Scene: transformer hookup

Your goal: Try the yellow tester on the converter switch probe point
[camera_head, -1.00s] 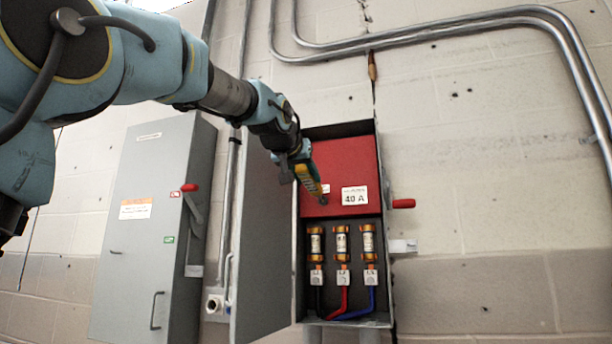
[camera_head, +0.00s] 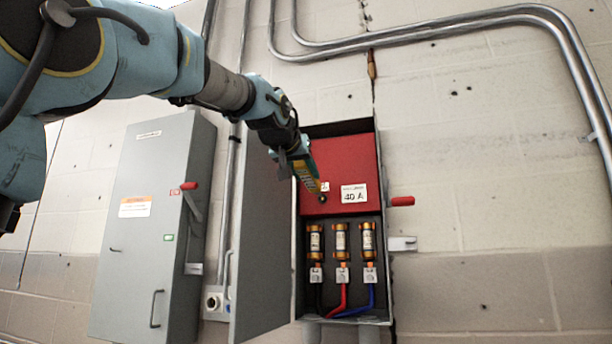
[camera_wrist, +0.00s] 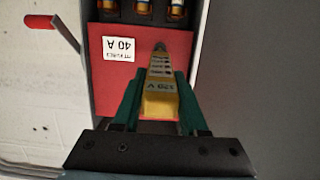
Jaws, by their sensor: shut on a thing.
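My gripper (camera_head: 297,162) is shut on the yellow tester (camera_head: 308,179), in front of the red panel (camera_head: 345,160) of the open switch box. The tester's tip points at the lower left part of the panel, near a small dark round spot (camera_head: 322,198). In the wrist view the tester (camera_wrist: 160,98), marked 120 V, sits between the green fingers of my gripper (camera_wrist: 160,90). Its tip is over the red panel near its fuse-side edge and covers the spot there. I cannot tell whether the tip touches. A white 40 A label (camera_head: 354,194) is beside it.
Several fuses (camera_head: 340,238) with black, red and blue wires sit below the panel. The box door (camera_head: 262,240) stands open on the left. A red handle (camera_head: 402,201) sticks out on the right. A grey cabinet (camera_head: 150,230) is farther left; conduits (camera_head: 450,28) run above.

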